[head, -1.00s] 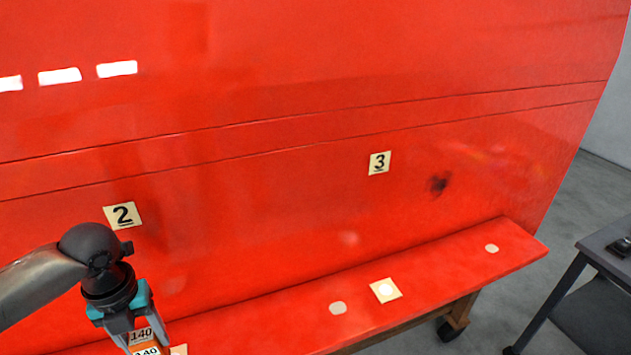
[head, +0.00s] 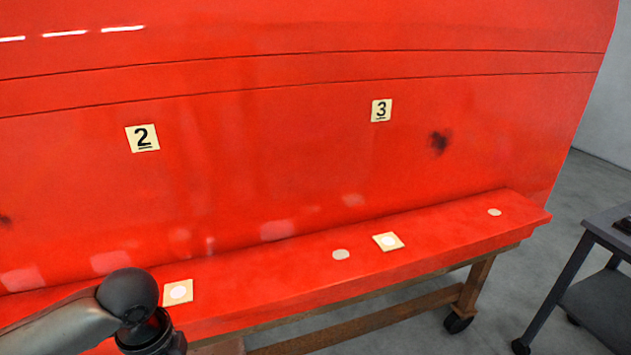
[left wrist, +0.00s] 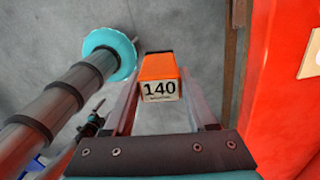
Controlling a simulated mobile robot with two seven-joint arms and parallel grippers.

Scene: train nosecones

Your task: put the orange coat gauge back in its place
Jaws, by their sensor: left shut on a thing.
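The orange coat gauge (left wrist: 158,68) shows in the left wrist view, with a pale label reading 140. My left gripper (left wrist: 160,85) is shut on it, the gauge between the two fingers. It is held over the grey floor, beside the red panel's ledge. In the head view only my left arm's wrist shows at the bottom left; the gripper and gauge are below the picture edge. My right gripper is in neither view. I cannot make out the gauge's place in these frames.
The large red panel (head: 300,130) carries tags 2 (head: 142,138) and 3 (head: 381,110). Its ledge (head: 450,225) bears square patches and pale spots. A dark cart (head: 600,240) stands at the far right. Grey floor lies between.

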